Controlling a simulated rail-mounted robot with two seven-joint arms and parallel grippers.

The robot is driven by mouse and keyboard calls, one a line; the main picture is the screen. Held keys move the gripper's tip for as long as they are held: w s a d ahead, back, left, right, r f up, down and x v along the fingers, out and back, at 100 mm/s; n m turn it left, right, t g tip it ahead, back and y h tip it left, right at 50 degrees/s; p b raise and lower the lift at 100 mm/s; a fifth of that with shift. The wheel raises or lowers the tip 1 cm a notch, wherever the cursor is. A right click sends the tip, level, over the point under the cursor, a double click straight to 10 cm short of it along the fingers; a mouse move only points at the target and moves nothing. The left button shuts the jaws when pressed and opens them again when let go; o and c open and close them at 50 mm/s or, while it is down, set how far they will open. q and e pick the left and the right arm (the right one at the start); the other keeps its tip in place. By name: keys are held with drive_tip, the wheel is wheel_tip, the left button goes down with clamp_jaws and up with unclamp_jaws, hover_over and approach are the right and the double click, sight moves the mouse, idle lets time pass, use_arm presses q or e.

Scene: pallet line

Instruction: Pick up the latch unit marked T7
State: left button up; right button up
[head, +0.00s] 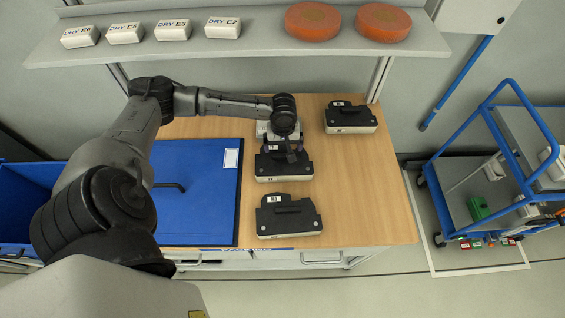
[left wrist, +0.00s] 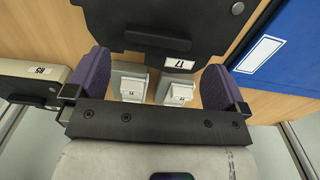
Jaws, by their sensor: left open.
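The latch unit marked T7 (head: 284,165) is a dark case on a pale base, in the middle of three similar units on the wooden table. Its upside-down white label (left wrist: 178,62) reads as T7 in the left wrist view, below a dark bar. My left gripper (head: 284,149) is over its far edge, open and empty. I cannot tell whether these blocks belong to the unit. My right gripper is out of view.
Another latch unit (head: 350,118) stands at the back right; its label seems to read R5 (left wrist: 42,70). A third (head: 288,217) is at the front. A blue panel (head: 205,205) lies left of them. The shelf (head: 250,46) overhangs behind. Right of the units is clear tabletop.

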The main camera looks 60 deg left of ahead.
sight(284, 155)
use_arm(q)
wheel_tip(284, 155, down, 4)
drive_tip(key=shift+d+f, duration=0.15)
drive_tip(key=shift+f, duration=0.1)
drive_tip(key=c, duration=1.2)
